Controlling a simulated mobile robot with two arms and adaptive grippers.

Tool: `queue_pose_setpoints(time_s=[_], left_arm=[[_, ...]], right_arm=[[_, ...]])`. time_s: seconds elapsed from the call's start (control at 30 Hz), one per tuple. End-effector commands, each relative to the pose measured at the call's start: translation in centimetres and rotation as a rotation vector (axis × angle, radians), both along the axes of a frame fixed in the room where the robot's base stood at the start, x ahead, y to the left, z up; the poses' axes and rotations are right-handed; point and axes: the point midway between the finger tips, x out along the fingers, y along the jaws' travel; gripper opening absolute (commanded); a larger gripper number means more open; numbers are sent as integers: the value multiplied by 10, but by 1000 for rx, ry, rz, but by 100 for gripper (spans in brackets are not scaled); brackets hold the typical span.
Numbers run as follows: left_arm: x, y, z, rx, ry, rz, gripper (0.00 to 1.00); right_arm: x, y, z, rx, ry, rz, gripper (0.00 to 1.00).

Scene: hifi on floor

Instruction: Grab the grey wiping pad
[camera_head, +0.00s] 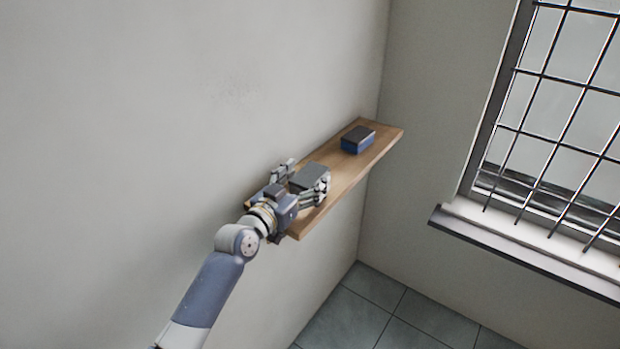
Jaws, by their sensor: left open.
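The grey wiping pad (312,177) is a dark grey block on the wooden shelf (345,176), near the shelf's near end. My left gripper (304,178) reaches in from the lower left, its fingers open on either side of the pad. One finger is by the wall side and the other by the shelf's outer side. Whether the fingers touch the pad I cannot tell. The pad's near end is partly hidden by the gripper. My right gripper is not in view.
A blue block with a dark top (357,140) sits farther along the shelf, near the corner. The shelf runs along the left wall (200,100). A barred window (560,110) with a sill is at the right. The tiled floor (400,315) below looks clear.

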Motion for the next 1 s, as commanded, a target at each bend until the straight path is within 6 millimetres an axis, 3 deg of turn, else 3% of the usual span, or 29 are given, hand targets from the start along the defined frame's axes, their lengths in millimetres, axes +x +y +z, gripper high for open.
queue_pose_setpoints(time_s=[0.3, 0.5, 0.53, 1.0], left_arm=[[4, -3, -1, 1, 1, 0, 73], [4, -2, -1, 1, 1, 0, 28], [4, -2, -1, 1, 1, 0, 26], [0, -1, 4, -1, -1, -1, 26]], right_arm=[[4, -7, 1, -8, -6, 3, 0], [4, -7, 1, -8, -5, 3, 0], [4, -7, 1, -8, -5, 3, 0], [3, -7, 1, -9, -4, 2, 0]])
